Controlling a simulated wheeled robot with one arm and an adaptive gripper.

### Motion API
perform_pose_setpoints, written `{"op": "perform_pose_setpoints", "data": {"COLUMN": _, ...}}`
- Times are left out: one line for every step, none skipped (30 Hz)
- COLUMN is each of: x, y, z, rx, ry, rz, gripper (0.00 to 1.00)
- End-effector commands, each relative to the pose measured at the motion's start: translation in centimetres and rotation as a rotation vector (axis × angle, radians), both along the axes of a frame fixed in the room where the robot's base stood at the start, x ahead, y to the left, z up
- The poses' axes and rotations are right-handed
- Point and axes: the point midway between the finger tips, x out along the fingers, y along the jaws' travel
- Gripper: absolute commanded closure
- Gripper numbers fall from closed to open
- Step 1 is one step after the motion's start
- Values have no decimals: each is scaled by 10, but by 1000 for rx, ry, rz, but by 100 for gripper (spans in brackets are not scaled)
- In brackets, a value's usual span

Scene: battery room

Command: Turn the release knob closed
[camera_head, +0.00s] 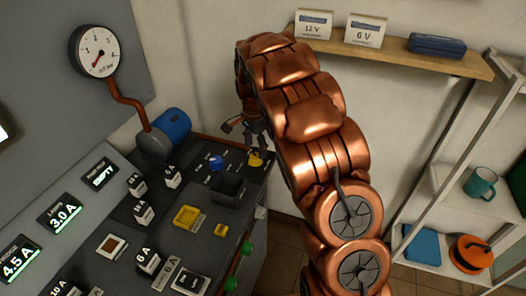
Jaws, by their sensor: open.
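A yellow knob (255,159) sits at the far right corner of the dark console top (195,200). A blue knob (216,162) is to its left. The small labels beside them are too small to read, so I cannot tell which one is the release knob. My gripper (240,127) is small in view, open and empty, just above and behind the yellow knob. My copper arm partly hides it, and its exact gap to the knob is unclear.
A pressure gauge (98,50) on a copper pipe and a blue cylinder (172,124) stand at the console's back left. Several labelled blocks and a yellow square socket (187,217) are on the console. A shelf rack (440,185) stands right.

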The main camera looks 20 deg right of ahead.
Motion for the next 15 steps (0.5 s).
{"op": "perform_pose_setpoints", "data": {"x": -1, "y": 0, "z": -6, "rx": 1, "ry": 5, "rz": 0, "gripper": 32}}
{"op": "perform_pose_setpoints", "data": {"x": -1, "y": 0, "z": -11, "rx": 0, "ry": 3, "rz": 0, "gripper": 32}}
{"op": "perform_pose_setpoints", "data": {"x": -1, "y": -1, "z": -17, "rx": 1, "ry": 2, "rz": -1, "gripper": 32}}
{"op": "perform_pose_setpoints", "data": {"x": -1, "y": -1, "z": -21, "rx": 1, "ry": 2, "rz": -1, "gripper": 32}}
{"op": "perform_pose_setpoints", "data": {"x": -2, "y": -1, "z": -25, "rx": 1, "ry": 4, "rz": -1, "gripper": 32}}
{"op": "perform_pose_setpoints", "data": {"x": -2, "y": -1, "z": -29, "rx": 1, "ry": 4, "rz": -1, "gripper": 32}}
{"op": "perform_pose_setpoints", "data": {"x": -2, "y": -1, "z": -32, "rx": 1, "ry": 3, "rz": -1, "gripper": 32}}
{"op": "perform_pose_setpoints", "data": {"x": -2, "y": -1, "z": -34, "rx": 1, "ry": 2, "rz": -2, "gripper": 32}}
{"op": "perform_pose_setpoints", "data": {"x": -2, "y": -1, "z": -37, "rx": 0, "ry": 0, "rz": -1, "gripper": 32}}
{"op": "perform_pose_setpoints", "data": {"x": -2, "y": -1, "z": -38, "rx": 0, "ry": -1, "rz": -1, "gripper": 32}}
{"op": "perform_pose_setpoints", "data": {"x": -1, "y": -1, "z": -38, "rx": 0, "ry": -2, "rz": -1, "gripper": 32}}
{"op": "perform_pose_setpoints", "data": {"x": -1, "y": -1, "z": -39, "rx": 0, "ry": -3, "rz": -1, "gripper": 32}}
{"op": "perform_pose_setpoints", "data": {"x": -1, "y": -1, "z": -39, "rx": 0, "ry": -3, "rz": -1, "gripper": 32}}
{"op": "perform_pose_setpoints", "data": {"x": -1, "y": -1, "z": -39, "rx": 0, "ry": -3, "rz": -1, "gripper": 32}}
{"op": "perform_pose_setpoints", "data": {"x": -1, "y": -1, "z": -39, "rx": 0, "ry": -3, "rz": -1, "gripper": 32}}
